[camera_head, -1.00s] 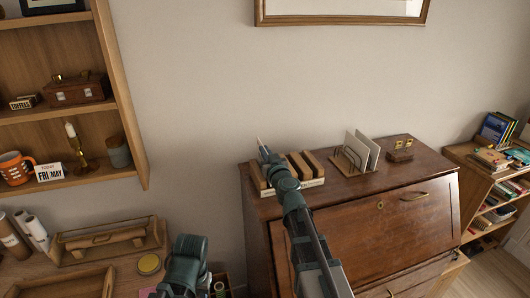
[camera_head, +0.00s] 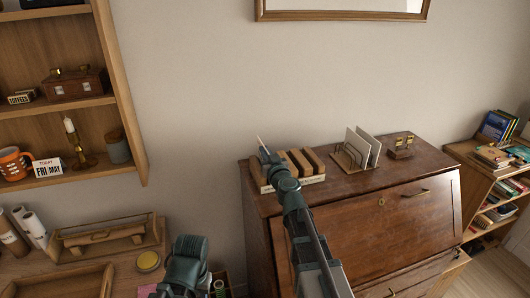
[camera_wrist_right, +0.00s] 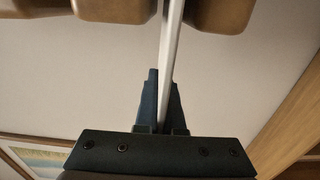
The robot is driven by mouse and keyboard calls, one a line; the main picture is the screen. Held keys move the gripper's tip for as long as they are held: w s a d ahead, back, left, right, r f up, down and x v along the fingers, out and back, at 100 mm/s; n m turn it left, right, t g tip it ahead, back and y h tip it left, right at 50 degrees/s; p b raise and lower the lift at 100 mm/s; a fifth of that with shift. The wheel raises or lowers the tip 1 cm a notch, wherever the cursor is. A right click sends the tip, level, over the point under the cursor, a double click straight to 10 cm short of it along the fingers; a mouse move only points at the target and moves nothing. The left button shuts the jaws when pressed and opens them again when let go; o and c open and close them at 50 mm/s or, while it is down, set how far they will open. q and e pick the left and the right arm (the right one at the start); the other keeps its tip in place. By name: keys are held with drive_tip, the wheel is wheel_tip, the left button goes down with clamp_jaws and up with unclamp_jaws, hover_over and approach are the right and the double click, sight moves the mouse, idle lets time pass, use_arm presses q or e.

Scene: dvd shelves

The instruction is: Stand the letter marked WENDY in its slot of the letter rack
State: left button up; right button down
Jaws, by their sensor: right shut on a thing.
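My right gripper (camera_head: 264,152) is at the left end of the wooden letter rack (camera_head: 318,179) on top of the bureau. It is shut on a thin white letter (camera_wrist_right: 172,55), seen edge-on in the wrist view, where its far part lies between two wooden dividers (camera_wrist_right: 115,10). Only a sliver of the letter (camera_head: 260,142) shows in the head view. I cannot read its name or tell whether it touches the rack's base. The rack has several thick dividers and a pale label strip, partly hidden by my arm.
A wire holder (camera_head: 350,154) with pale cards (camera_head: 362,146) stands right of the rack, with a small wooden box (camera_head: 401,151) beyond it. The bureau top (camera_head: 425,161) is bare at the right. The wall (camera_head: 220,90) is close behind.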

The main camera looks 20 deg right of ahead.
drive_tip(key=shift+f+b, duration=0.45)
drive_tip(key=shift+f, duration=0.2)
drive_tip(key=c, duration=0.9)
unclamp_jaws()
drive_tip(key=shift+c, duration=0.2)
